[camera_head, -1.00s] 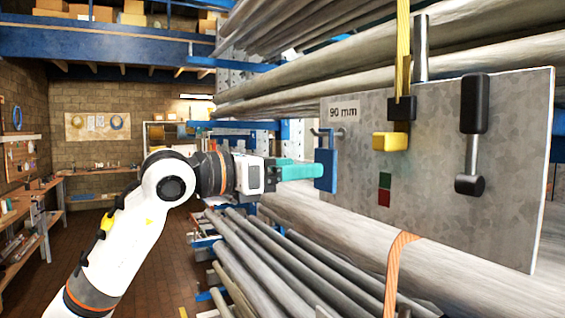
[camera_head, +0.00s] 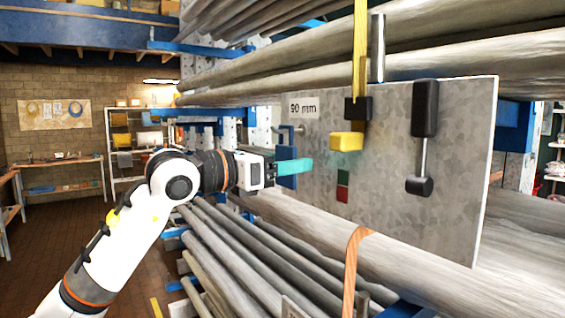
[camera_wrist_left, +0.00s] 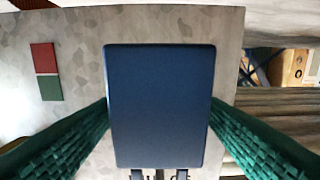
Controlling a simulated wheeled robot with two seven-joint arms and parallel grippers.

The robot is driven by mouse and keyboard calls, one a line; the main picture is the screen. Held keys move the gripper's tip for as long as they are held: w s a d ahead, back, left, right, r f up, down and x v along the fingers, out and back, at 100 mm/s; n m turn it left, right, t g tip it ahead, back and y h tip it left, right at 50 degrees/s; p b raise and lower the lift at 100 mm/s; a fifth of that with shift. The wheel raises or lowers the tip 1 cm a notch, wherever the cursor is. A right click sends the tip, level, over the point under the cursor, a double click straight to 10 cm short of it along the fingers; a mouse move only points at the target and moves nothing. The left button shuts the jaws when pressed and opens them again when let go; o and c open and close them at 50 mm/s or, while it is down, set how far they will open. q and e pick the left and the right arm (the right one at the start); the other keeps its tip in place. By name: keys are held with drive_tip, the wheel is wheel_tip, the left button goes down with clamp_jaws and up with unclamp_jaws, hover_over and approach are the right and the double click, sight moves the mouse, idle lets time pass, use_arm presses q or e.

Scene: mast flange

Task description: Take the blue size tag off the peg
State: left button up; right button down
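The blue size tag (camera_head: 287,180) hangs from a metal peg (camera_head: 291,128) at the left end of the grey plate (camera_head: 440,205). My left gripper (camera_head: 300,168) has its teal fingers on either side of the tag, one crossing in front of it in the head view. In the left wrist view the tag (camera_wrist_left: 160,105) fills the space between the fingers (camera_wrist_left: 160,110), with no gap visible at its edges. The gripper looks shut on it. The peg prongs (camera_wrist_left: 160,174) show at the tag's lower edge there. My right gripper is not in view.
A red and green patch (camera_wrist_left: 46,72) is beside the tag. Long grey pipes (camera_head: 250,255) lie below and above the plate.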

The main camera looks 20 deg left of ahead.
use_arm(q)
drive_tip(key=c, duration=0.7)
drive_tip(key=shift+r+p, duration=0.45)
drive_tip(key=shift+r, duration=0.35)
drive_tip(key=shift+c, duration=0.2)
drive_tip(key=shift+s+a+f+b, duration=0.1)
drive_tip(key=shift+s+a+b, duration=0.2)
drive_tip(key=shift+s+b, duration=0.1)
drive_tip(key=shift+b+v, duration=0.9)
drive_tip(key=shift+v, duration=0.9)
drive_tip(key=shift+b+v, duration=0.9)
drive_tip(key=shift+v, duration=1.35)
